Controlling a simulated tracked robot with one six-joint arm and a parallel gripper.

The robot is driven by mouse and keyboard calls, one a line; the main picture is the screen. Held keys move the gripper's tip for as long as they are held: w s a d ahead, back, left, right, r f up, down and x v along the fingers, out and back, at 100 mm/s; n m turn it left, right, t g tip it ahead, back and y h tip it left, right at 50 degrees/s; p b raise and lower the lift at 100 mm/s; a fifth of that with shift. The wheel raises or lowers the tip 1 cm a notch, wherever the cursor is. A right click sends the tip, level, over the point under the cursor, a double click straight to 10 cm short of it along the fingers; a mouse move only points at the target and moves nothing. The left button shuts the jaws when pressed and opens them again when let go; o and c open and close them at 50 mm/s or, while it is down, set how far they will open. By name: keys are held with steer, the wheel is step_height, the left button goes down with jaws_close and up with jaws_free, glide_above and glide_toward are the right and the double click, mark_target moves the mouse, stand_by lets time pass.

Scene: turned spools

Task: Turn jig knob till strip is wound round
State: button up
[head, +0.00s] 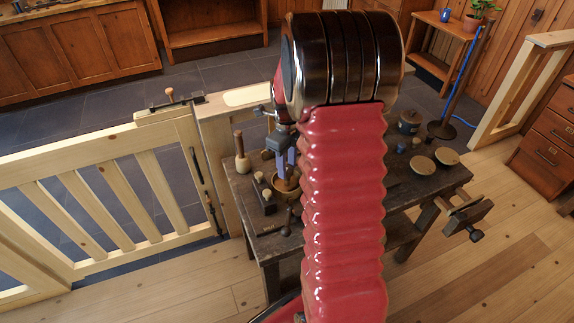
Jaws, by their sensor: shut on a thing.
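My gripper (286,174) points down over the left part of the dark workbench (426,190). Its bluish fingers are shut on a small brown piece, which looks like the jig knob (289,185), at a round wooden, bowl-like part (284,192). The fingers hide much of the piece. I cannot make out the strip or how far it is wound. My red arm covers the middle of the bench and anything behind it.
A wooden mallet (242,160) and a dark block with light knobs (262,197) stand left of the gripper. Two round wooden dishes (423,165) and a dark pot (409,121) are at the right. A vise (467,217) juts from the bench. A slatted gate (110,200) closes the left.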

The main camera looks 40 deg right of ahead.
steer(key=shift+w+r, duration=0.1)
steer(key=shift+w, duration=0.05)
steer(key=o, duration=1)
steer(key=shift+o, duration=0.2)
step_height(320, 180, up, 14)
steer(key=shift+f, duration=0.2)
stand_by(0.4)
